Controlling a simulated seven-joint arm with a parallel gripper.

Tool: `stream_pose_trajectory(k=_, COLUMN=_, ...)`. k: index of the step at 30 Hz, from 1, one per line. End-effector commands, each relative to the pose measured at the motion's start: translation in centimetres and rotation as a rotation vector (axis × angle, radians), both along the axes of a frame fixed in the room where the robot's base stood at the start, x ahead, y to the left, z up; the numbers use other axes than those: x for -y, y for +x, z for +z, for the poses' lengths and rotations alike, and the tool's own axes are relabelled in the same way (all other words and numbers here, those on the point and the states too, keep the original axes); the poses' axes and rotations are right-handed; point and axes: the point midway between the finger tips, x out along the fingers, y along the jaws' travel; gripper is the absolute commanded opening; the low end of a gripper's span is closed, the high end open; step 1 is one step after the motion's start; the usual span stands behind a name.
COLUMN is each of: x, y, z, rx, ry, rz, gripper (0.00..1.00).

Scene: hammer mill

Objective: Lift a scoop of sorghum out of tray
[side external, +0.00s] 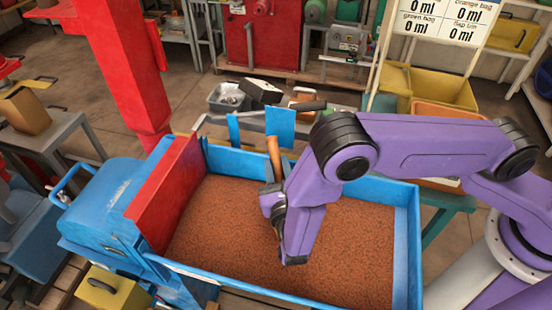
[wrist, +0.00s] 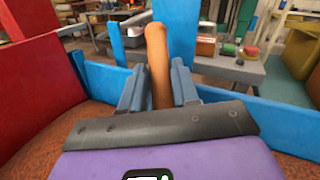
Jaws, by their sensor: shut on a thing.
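The blue tray (side external: 405,250) holds a wide bed of reddish-brown sorghum (side external: 350,250), with a red plate (side external: 170,195) at its left end. My gripper (side external: 270,190) is low inside the tray, near its far side. It is shut on an orange-brown wooden handle (side external: 273,155), which stands roughly upright. In the wrist view the handle (wrist: 158,60) sits between the two grey-blue fingers. The handle looks like that of the scoop; its head is hidden in both views, so I cannot tell whether it holds grain.
A blue upright panel (side external: 280,125) stands just behind the tray's far wall. A red column (side external: 125,70) rises at the back left. Yellow (side external: 440,88) and orange bins stand at the back right. A board (side external: 445,18) shows several 0 ml readings.

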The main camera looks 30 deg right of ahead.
Motion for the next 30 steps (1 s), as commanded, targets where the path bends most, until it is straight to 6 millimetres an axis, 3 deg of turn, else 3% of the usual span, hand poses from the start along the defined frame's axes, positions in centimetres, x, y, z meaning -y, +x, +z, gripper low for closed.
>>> stream_pose_trajectory(k=26, x=-1.7, y=-6.5, z=-0.8, rx=-0.07, ry=0.019, rz=0.001, gripper=0.0)
stream_pose_trajectory(k=30, x=-1.6, y=-6.1, z=0.5, rx=-0.11, ry=0.032, rz=-0.003, gripper=0.0)
